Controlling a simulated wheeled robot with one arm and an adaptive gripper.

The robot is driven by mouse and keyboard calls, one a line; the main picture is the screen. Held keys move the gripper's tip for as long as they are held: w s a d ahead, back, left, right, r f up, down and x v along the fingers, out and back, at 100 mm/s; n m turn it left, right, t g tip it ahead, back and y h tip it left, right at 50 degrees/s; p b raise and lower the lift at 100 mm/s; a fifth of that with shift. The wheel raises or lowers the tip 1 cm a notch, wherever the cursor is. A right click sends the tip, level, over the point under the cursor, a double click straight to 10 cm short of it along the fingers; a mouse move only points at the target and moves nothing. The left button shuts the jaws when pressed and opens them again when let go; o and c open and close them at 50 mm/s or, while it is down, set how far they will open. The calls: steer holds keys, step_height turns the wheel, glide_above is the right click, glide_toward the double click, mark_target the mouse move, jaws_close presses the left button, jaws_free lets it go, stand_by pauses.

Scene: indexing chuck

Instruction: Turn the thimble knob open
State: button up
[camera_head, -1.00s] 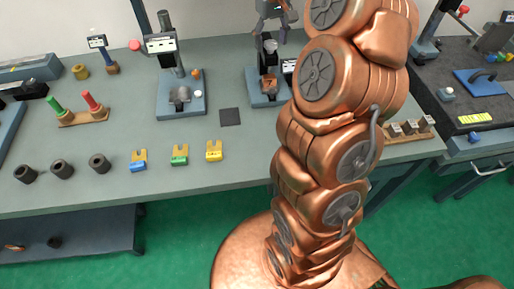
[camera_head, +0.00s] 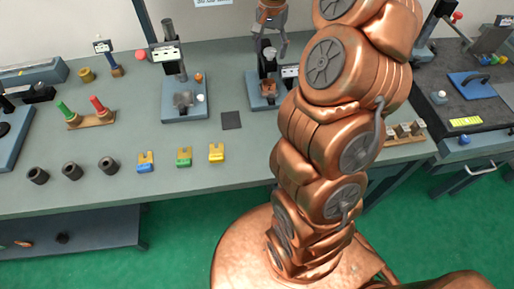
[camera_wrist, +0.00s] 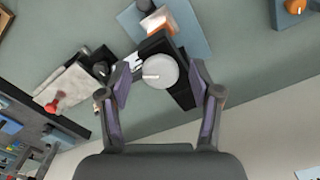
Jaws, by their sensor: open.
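A round pale grey knob (camera_wrist: 160,70) with a light line on its face, which looks like the thimble knob, shows in the wrist view between my fingertips. It tops a dark upright device (camera_head: 267,58) on a blue base plate (camera_head: 258,103) at the back of the bench. My gripper (camera_head: 269,38) is open above this device in the head view; in the wrist view its fingers (camera_wrist: 161,85) stand either side of the knob, with gaps visible. I cannot tell the height between fingertips and knob. My arm hides part of the device's right side in the head view.
A similar stand (camera_head: 175,62) on a blue plate is to the left. A dark square pad (camera_head: 231,120) lies between them. Coloured blocks (camera_head: 184,157) and dark cylinders (camera_head: 72,171) line the front. The wall is close behind. A small-block rack (camera_head: 404,135) is at right.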

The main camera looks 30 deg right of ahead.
mark_target(270, 50)
steer(key=shift+r+m+p, duration=0.25)
steer(key=shift+m+p, duration=0.85)
steer(key=shift+p, duration=0.9)
steer(key=shift+m+p, duration=0.4)
steer(key=shift+p, duration=0.45)
steer(key=shift+w+d+r+b, duration=0.1)
steer(key=shift+r+b, duration=0.05)
steer(key=shift+b, duration=0.4)
steer(key=shift+r+b, duration=1.35)
steer(key=shift+r, duration=2.2)
steer(key=s+a+f+n+b, duration=0.2)
steer(key=s+a+n, duration=0.2)
steer(key=s+a, duration=0.3)
steer(key=s+a+f+n+b, duration=0.2)
steer(key=s+a+n+b, duration=0.15)
steer(key=a, duration=0.55)
steer(key=s+a+f+n+b, duration=0.1)
steer(key=s+a+f+n, duration=0.1)
steer(key=s+f, duration=0.2)
steer(key=s+a+f+n+g+b, duration=0.1)
steer(key=s+a+f+n+b, duration=0.1)
steer(key=s, duration=0.9)
steer(key=shift+a+f+n, duration=0.4)
steer(key=shift+f+n, duration=0.15)
steer(key=shift+f, duration=0.7)
